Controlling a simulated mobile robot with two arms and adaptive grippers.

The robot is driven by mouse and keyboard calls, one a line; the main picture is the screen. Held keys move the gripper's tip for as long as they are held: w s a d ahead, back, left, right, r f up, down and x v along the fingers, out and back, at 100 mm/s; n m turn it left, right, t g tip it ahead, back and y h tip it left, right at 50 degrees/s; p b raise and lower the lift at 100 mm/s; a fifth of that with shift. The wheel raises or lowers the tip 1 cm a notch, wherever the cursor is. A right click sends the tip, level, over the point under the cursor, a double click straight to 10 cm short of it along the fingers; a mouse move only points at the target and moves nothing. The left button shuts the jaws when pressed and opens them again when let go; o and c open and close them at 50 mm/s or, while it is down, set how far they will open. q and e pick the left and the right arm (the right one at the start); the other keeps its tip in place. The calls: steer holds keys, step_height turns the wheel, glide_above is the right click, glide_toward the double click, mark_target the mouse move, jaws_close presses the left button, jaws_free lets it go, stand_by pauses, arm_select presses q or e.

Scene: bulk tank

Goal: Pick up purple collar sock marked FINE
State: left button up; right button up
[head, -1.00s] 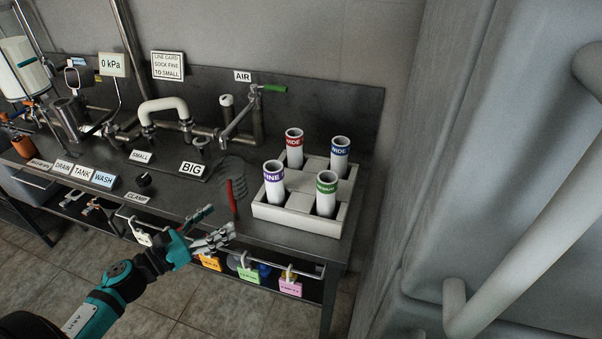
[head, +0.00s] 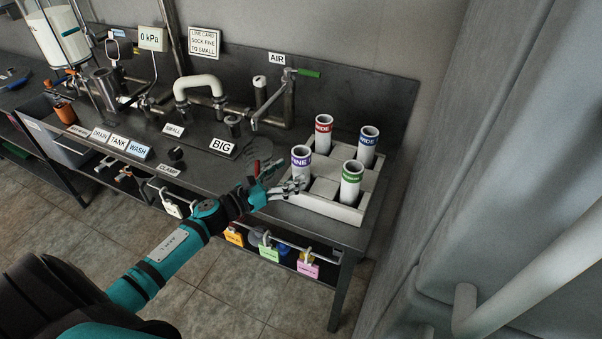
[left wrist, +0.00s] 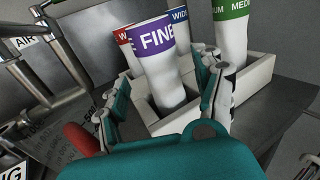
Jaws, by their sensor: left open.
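The white sock with the purple FINE collar (head: 300,160) stands in the front left slot of the pale holder (head: 345,212). It shows large in the left wrist view (left wrist: 165,65). My left gripper (head: 297,186) is open at the holder's front left, close to the FINE sock. In the left wrist view my gripper's fingers (left wrist: 158,88) appear on either side of the sock's lower part; I cannot tell whether they touch it. The sock's foot is hidden in the holder. My right gripper is not in view.
A green-collar sock (head: 351,180) stands close right of it; a red-collar sock (head: 323,133) and a blue-collar sock (head: 367,145) stand behind. A red object (left wrist: 82,140) lies beside my left finger. Pipes and a green-handled AIR valve (head: 308,73) are behind.

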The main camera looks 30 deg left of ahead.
mark_target(294, 170)
arm_select(q)
steer(key=x, duration=0.5)
steer(key=shift+p, duration=0.35)
steer(key=shift+s, duration=0.1)
steer(key=shift+c, duration=0.2)
steer(key=c, duration=1.2)
steer(key=shift+c, duration=0.2)
